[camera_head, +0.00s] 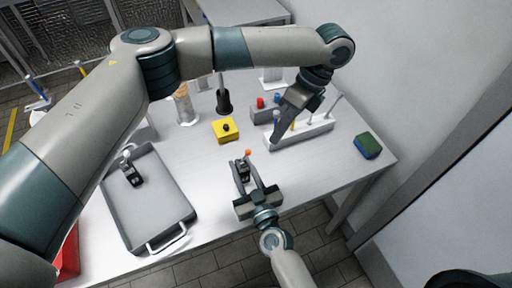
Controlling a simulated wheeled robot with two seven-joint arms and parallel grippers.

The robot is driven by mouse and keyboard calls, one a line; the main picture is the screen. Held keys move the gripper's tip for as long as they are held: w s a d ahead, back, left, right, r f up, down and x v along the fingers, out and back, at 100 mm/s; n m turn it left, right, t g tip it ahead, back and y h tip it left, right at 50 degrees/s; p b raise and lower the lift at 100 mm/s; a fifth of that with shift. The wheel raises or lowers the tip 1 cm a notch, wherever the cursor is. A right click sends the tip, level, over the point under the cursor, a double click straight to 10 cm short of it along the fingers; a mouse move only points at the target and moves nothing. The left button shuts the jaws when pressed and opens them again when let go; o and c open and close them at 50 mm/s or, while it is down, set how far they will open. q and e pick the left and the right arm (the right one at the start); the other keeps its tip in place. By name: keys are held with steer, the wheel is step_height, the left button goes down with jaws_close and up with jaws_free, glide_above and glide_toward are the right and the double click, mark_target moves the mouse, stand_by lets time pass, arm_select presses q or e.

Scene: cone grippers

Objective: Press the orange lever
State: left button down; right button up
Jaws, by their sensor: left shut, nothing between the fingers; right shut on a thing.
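A small orange tip (248,152), which looks like the end of the orange lever, shows on the table near the middle. A small dark device (243,172) sits just below it, between the fingers of my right gripper (245,172), which is shut on it. The join between the tip and the device is too small to make out. My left gripper (274,143) is shut and empty, pointing down to the right of the orange tip. It is in front of a white rack, and I cannot tell whether it touches the rack.
The white rack (310,134) holds several upright rods. A yellow box with a black knob (226,130) stands behind the orange tip. A grey tray (165,205) holding a small black-and-white item lies left. A green-and-blue block (367,146) is near the right edge.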

mark_target(245, 156)
arm_select(q)
steer(key=w+n+g+h, duration=0.1)
steer(key=r+n+h, duration=0.1)
steer(key=n+h, duration=0.1)
steer(key=shift+w+a+r+g, duration=0.1)
steer(key=shift+w+a+g, duration=0.25)
steer(key=shift+g, duration=0.05)
steer(key=s+a+f, duration=0.1)
steer(key=a+f, duration=0.3)
steer(key=f, duration=0.4)
steer(key=shift+a, duration=0.35)
